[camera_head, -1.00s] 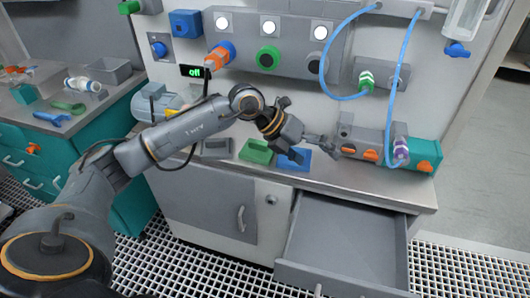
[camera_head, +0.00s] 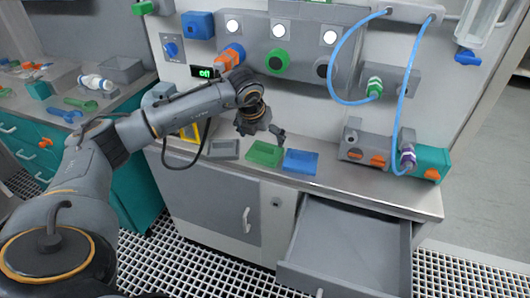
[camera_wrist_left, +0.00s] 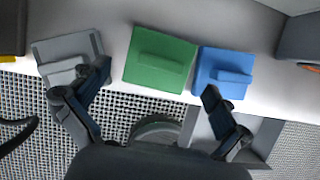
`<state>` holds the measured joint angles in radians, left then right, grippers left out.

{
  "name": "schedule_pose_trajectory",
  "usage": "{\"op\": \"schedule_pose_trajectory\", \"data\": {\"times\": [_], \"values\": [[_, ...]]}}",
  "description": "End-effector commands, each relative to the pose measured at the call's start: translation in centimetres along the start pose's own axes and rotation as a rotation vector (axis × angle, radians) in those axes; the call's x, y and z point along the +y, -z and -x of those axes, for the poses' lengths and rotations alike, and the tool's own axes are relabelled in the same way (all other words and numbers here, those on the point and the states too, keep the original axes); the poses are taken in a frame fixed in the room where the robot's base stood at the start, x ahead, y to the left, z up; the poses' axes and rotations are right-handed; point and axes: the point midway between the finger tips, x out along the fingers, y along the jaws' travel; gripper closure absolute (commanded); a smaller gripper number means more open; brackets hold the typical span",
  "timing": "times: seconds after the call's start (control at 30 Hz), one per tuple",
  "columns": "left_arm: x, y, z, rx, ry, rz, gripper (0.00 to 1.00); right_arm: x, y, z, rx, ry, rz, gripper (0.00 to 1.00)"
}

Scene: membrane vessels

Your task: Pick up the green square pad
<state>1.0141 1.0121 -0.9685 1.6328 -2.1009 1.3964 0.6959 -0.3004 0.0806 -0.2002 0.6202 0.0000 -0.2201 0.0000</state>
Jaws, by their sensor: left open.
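The green square pad (camera_head: 264,154) lies flat on the metal counter, between a grey pad on its left and a blue pad on its right. It has a raised bar on top, seen in the left wrist view (camera_wrist_left: 160,73). My left gripper (camera_head: 263,134) points down above and just behind the green pad, apart from it. In the left wrist view its open, empty fingers (camera_wrist_left: 157,83) straddle the pad's width, with one tip over the grey pad and the other over the blue pad. My right gripper is not in view.
The grey pad (camera_head: 222,149) and blue pad (camera_head: 301,161) sit close on either side. An open drawer (camera_head: 345,240) juts out below the counter. A grey and teal device (camera_head: 432,164) stands at right under blue tubes (camera_head: 404,90). The panel wall rises behind.

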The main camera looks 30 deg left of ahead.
Motion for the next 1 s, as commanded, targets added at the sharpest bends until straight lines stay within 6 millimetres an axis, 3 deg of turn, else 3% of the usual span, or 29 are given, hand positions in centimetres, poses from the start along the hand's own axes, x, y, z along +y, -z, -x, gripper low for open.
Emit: {"op": "schedule_pose_trajectory", "data": {"times": [0.33,0.63,1.0], "values": [[-0.3,0.1,-4.5,0.003,0.002,0.000,0.00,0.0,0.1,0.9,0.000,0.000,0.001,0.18],[-0.2,0.1,-5.2,0.001,0.002,-0.001,0.00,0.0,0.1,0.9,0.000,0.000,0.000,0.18],[-0.2,0.3,-5.3,0.006,0.001,-0.001,0.71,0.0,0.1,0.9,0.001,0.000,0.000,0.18]]}}
